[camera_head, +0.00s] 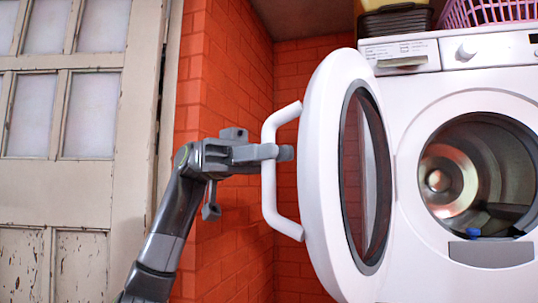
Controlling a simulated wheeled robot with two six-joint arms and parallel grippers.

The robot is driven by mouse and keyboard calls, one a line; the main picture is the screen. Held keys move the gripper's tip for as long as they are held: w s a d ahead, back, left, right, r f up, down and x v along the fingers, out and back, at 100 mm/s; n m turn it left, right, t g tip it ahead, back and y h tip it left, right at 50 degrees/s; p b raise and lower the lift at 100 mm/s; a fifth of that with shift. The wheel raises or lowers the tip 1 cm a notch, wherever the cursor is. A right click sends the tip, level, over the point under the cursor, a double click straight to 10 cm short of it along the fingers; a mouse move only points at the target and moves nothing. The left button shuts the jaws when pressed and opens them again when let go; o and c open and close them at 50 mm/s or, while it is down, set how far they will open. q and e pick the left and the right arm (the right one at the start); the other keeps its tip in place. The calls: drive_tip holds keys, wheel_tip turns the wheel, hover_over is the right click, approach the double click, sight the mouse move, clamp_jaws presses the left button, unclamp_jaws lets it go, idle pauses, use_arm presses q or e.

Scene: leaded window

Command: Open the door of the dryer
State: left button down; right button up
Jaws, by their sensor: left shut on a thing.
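The white dryer (408,105) stands at the right of the head view. Its round door (322,130) is swung wide open to the left, seen nearly edge-on, with dark glass in its middle. The drum opening (480,175) is uncovered, and a small blue thing lies at its bottom. A white bar handle (268,195) sticks out from the door's left side. My left gripper (270,152) is shut on the upright part of this handle. My right gripper is not in view.
A red brick wall (225,90) stands behind the door and my left arm. A worn cream door with window panes (135,130) is at the left. A pink basket (490,12) and a dark container (395,20) sit on top of the dryer.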

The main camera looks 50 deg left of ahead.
use_arm(q)
drive_tip(key=c, duration=1.4)
unclamp_jaws()
